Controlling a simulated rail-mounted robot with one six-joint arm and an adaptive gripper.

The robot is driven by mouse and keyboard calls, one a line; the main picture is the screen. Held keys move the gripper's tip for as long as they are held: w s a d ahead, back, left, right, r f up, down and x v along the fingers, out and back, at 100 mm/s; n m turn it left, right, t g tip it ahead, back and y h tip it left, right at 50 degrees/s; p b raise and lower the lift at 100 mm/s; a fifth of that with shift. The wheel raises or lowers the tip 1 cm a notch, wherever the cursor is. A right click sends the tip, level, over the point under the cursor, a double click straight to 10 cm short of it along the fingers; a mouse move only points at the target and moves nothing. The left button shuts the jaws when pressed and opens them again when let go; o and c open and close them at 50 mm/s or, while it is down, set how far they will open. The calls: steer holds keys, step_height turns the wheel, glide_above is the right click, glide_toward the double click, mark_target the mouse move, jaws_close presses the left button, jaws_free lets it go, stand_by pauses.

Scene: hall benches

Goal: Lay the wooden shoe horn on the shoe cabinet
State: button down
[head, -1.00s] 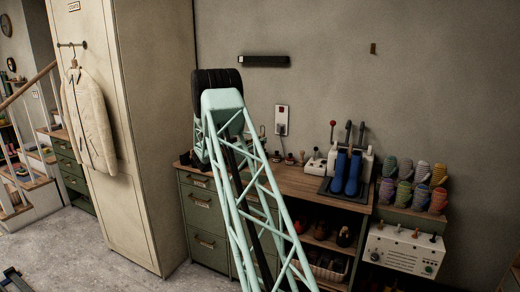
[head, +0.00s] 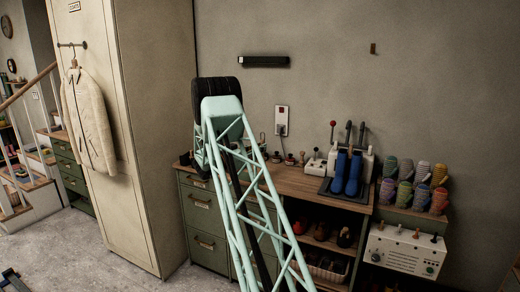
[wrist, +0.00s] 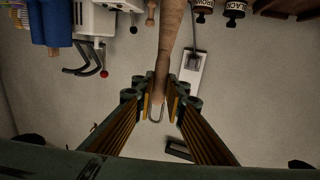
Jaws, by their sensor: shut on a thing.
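The wooden shoe horn (wrist: 168,52) is a long tan piece with a wire loop at its end. In the wrist view my gripper (wrist: 160,98) is shut on it near the looped end, and the rest runs up past the top edge. In the head view my arm hides the gripper and the shoe horn. A green cabinet with a wooden top (head: 292,181), drawers and open shelves of shoes stands against the wall behind my arm. Another green drawer cabinet (head: 70,172) stands at the far left. I cannot tell which is the shoe cabinet.
Blue boots (head: 347,174) stand on a dark tray at the top's right end. A white machine with levers (head: 365,161) is behind them. Small bottles and brushes line the back. A tall cream locker (head: 150,130) rises at left.

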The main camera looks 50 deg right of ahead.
steer(key=shift+f, duration=0.15)
steer(key=c, duration=2.6)
jaws_free()
steer(key=shift+c, duration=0.2)
steer(key=shift+a, duration=0.1)
steer(key=w+a+p, duration=0.1)
steer(key=a+p, duration=0.1)
steer(key=a, duration=0.9)
steer(key=shift+w+a, duration=0.35)
